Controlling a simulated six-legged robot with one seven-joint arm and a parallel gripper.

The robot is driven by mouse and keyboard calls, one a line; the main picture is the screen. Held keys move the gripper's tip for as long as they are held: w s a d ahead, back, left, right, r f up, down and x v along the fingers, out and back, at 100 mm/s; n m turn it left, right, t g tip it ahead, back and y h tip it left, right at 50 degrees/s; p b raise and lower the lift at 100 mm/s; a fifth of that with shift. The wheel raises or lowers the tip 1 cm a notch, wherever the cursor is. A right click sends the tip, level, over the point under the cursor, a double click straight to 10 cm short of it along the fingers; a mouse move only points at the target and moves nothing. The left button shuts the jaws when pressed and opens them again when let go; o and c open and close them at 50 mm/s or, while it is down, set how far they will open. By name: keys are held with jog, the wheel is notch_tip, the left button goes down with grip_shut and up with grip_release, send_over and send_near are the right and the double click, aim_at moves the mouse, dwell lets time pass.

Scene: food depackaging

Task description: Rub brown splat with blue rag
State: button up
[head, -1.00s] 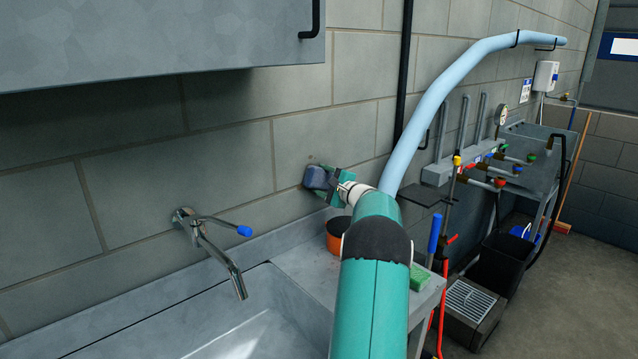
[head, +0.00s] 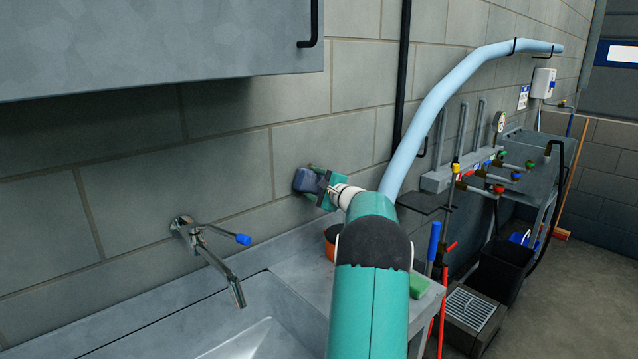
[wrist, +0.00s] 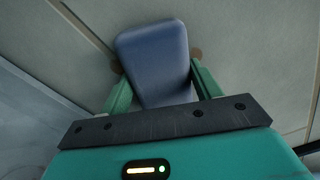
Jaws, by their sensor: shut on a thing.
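The blue rag (head: 307,181) looks like a thick, rounded blue block. It is at the grey block wall, above the counter and right of the tap. My gripper (head: 322,187) is shut on it. In the wrist view the rag (wrist: 153,60) sits between the two green fingers of my gripper (wrist: 160,85), its far face toward the wall. Small brown patches (wrist: 197,54) show on both sides of the rag near the fingertips. They may be edges of the brown splat, but I cannot tell for sure. Whether the rag touches the wall is unclear.
A tap (head: 212,250) with a blue-tipped lever stands over a metal sink (head: 240,340) at lower left. An orange-and-black container (head: 332,240) and a green sponge (head: 419,284) are on the counter. A grey cabinet (head: 150,45) hangs at upper left. A light blue pipe (head: 440,90) runs along the wall.

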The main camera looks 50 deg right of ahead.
aim_at(301, 179)
jog(key=shift+w+a, duration=0.2)
jog(key=shift+a, duration=0.6)
jog(key=shift+w+a, duration=0.25)
jog(key=shift+a, duration=0.6)
jog(key=shift+w+a, duration=0.2)
jog(key=shift+a, duration=0.6)
jog(key=shift+s+r, duration=0.15)
jog(key=shift+r, duration=1.1)
jog(key=shift+s+d, duration=0.3)
jog(key=shift+d, duration=1.05)
jog(key=shift+s+d, duration=0.25)
jog(key=shift+d, duration=1.1)
jog(key=shift+s+d, duration=0.3)
jog(key=shift+d, duration=1.05)
jog(key=v, duration=0.6)
jog(key=v, duration=0.3)
